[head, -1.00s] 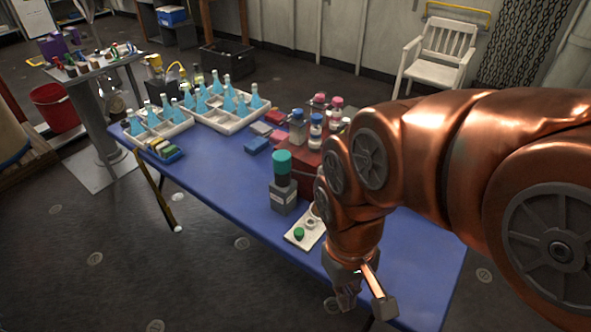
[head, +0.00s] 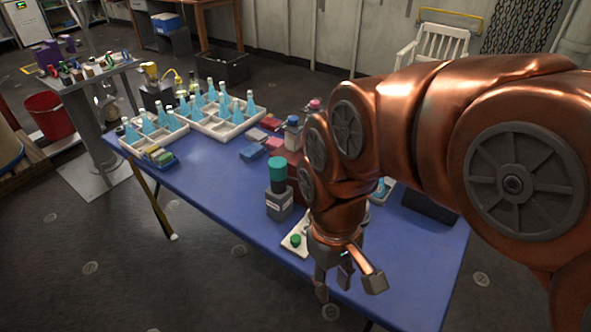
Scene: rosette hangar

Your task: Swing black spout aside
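I cannot make out a black spout for certain in the head view. A grey block-shaped holder (head: 279,204) with a white label stands near the table's front edge, with a teal-capped dark cylinder (head: 278,172) upright on it. My gripper (head: 348,285) is over the front edge of the table, to the right of and nearer than this holder. Its fingers are spread apart, with nothing seen between them. A small white plate (head: 290,243) with a green round piece (head: 296,240) lies left of my gripper, partly hidden by my arm.
The blue table (head: 215,185) carries white trays (head: 235,128) of blue flasks, coloured boxes (head: 252,152) and a red rack (head: 296,163) of bottles, partly hidden by my arm. A dark box (head: 430,207) sits at the right. A black device with a yellow top (head: 152,90) stands behind the trays.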

